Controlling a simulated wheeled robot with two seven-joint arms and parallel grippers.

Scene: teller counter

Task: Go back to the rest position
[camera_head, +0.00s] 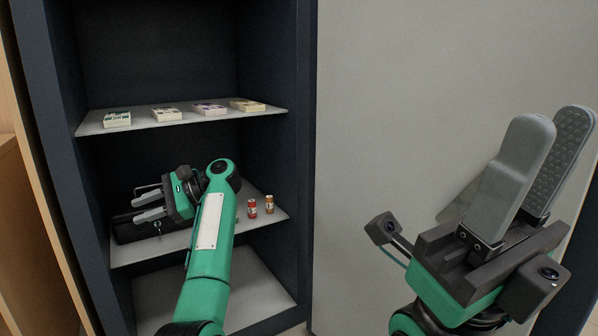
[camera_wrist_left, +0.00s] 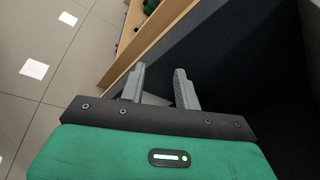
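My left gripper (camera_head: 140,208) is inside the dark cabinet (camera_head: 305,100), over the left part of the middle shelf (camera_head: 180,243), with its fingers pointing left. In the left wrist view its two grey fingers (camera_wrist_left: 158,82) stand apart with nothing held between them. My right gripper (camera_head: 554,122) is raised at the right in front of the pale grey panel (camera_head: 400,90). Its two fingers point up with a gap between them, and it is empty.
A black case (camera_head: 130,232) lies under my left gripper, partly hidden. A red small container (camera_head: 252,208) and a brown one (camera_head: 269,204) stand right of my arm. Several banknote-like bundles (camera_head: 165,114) lie on the upper shelf (camera_head: 145,127). The bottom shelf (camera_head: 250,290) looks bare where visible.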

